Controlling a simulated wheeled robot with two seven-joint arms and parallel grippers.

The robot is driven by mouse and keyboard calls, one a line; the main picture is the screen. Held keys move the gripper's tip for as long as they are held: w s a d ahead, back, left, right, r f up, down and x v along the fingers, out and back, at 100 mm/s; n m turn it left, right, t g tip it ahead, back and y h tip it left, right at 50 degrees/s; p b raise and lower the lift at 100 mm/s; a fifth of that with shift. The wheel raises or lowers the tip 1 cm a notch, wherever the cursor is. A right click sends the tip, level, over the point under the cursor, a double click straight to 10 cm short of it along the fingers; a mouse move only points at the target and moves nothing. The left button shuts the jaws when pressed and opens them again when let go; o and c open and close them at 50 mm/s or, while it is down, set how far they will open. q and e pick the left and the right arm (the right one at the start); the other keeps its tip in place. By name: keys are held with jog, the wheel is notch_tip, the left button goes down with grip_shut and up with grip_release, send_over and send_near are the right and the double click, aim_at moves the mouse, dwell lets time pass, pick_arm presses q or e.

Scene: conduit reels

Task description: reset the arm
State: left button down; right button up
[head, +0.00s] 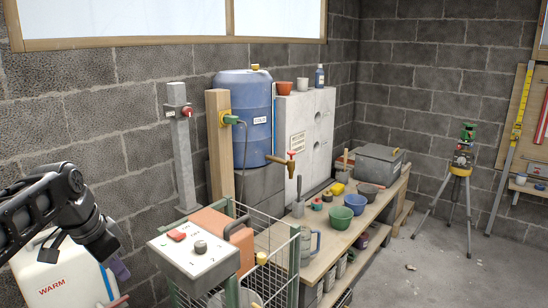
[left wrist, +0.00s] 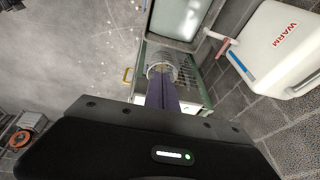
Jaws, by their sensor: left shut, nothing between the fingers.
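My left arm comes in from the left in the head view. Its gripper (head: 120,269) points down in the air beside the white container marked WARM (head: 52,282). In the left wrist view the purple fingers (left wrist: 161,84) are together with nothing between them. Beyond the fingertips in that view is a round, ribbed grey thing (left wrist: 162,63) in the green-framed wire cart (left wrist: 196,84); I cannot tell exactly what it is. My right gripper is in neither view.
A control box with a red switch and knob (head: 187,262) stands right of the gripper, by the wire cart (head: 283,270). A wooden bench (head: 332,246) holds bowls and tools. A blue barrel (head: 243,100) and tripod (head: 459,185) stand behind. The floor (head: 420,285) at the right is mostly clear.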

pick_arm(q)
jog(key=d+f+n+h, duration=0.1)
jog(key=d+f, duration=0.4)
jog(key=f, duration=0.5)
jog(key=d+f+n+g, duration=0.1)
jog(key=d+f, duration=0.5)
jog(key=f, duration=0.5)
jog(key=d+f+n+h, duration=0.1)
jog(key=d+f, duration=0.4)
jog(key=f, duration=0.5)
jog(key=s+d+f+n, duration=0.1)
jog(key=s+d+f, duration=0.3)
jog(key=s, duration=0.4)
jog(key=s+d+f+n+g, duration=0.1)
jog(key=s+d+f+n, duration=0.1)
jog(key=s+d+f, duration=0.2)
jog(key=s+d+f+n+h, duration=0.1)
jog(key=s+d+f+n, duration=0.1)
jog(key=s+d+f, duration=0.3)
jog(key=s+f, duration=0.3)
jog(key=s, duration=0.3)
jog(key=shift+s+f+g, duration=0.35)
jog(key=shift+g, duration=0.05)
